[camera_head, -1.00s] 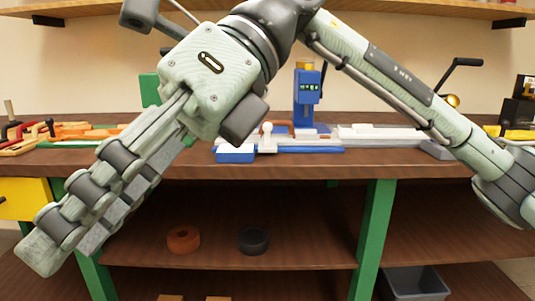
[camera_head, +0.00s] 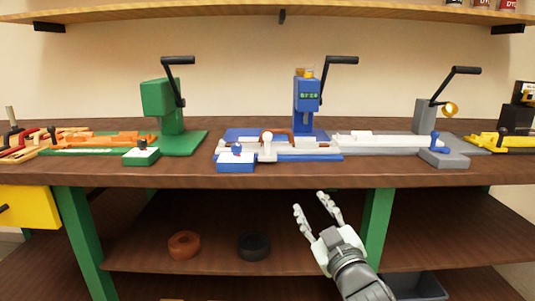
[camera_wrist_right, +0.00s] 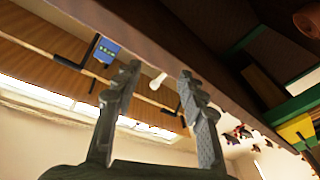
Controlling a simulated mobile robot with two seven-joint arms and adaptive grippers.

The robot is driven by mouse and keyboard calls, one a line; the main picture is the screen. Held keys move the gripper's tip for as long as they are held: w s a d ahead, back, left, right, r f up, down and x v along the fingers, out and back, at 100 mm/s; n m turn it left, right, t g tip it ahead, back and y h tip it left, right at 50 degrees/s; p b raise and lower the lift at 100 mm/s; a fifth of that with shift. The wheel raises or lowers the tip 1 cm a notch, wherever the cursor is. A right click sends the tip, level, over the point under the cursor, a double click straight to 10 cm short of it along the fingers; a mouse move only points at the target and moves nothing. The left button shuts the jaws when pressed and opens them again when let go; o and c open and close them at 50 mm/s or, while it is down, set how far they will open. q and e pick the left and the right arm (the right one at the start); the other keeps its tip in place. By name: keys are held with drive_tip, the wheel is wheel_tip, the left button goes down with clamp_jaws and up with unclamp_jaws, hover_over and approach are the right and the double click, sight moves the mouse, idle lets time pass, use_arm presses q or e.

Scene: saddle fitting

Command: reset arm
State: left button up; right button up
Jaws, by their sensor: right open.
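My right gripper (camera_head: 310,205) is open and empty in the lower part of the head view. It is in front of the workbench (camera_head: 180,178), below the level of its top, with its fingers pointing up and left. In the right wrist view the two fingers (camera_wrist_right: 158,85) stand apart with nothing between them. My left gripper is not in the head view.
On the bench stand a green press (camera_head: 163,105), a blue press (camera_head: 307,100) and a grey press (camera_head: 425,115), each with a crank handle. The shelf below holds an orange ring (camera_head: 184,245) and a black ring (camera_head: 254,246). A yellow drawer (camera_head: 28,203) is at left.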

drive_tip(key=s+d+f+m+g+h, duration=0.1)
drive_tip(key=s+d+f+g+h, duration=0.15)
drive_tip(key=f, duration=0.55)
drive_tip(key=s+d+f+m+g+h, duration=0.1)
drive_tip(key=s+d+f+m+g, duration=0.1)
drive_tip(key=s+d+f, duration=0.35)
drive_tip(key=s+d+f+m+g+h, duration=0.1)
drive_tip(key=s+d+f+g, duration=0.15)
drive_tip(key=f, duration=0.75)
use_arm(q)
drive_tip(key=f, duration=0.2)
drive_tip(key=p, duration=0.1)
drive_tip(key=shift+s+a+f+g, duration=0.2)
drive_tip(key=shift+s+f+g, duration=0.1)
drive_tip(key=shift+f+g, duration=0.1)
use_arm(e)
drive_tip(key=s+d+f+m+g, duration=0.1)
drive_tip(key=s+d+f+g, duration=0.2)
drive_tip(key=s+f, duration=0.4)
drive_tip(key=s+d+f+m+g+h, duration=0.1)
drive_tip(key=s+d+f+g, duration=0.2)
drive_tip(key=s, duration=1.2)
wheel_tip(320, 180, down, 5)
drive_tip(key=g, duration=0.2)
drive_tip(key=shift+s+d+m+g, duration=0.2)
drive_tip(key=shift+s+m+g, duration=0.1)
drive_tip(key=shift+s+g, duration=0.1)
drive_tip(key=shift+w+f, duration=0.1)
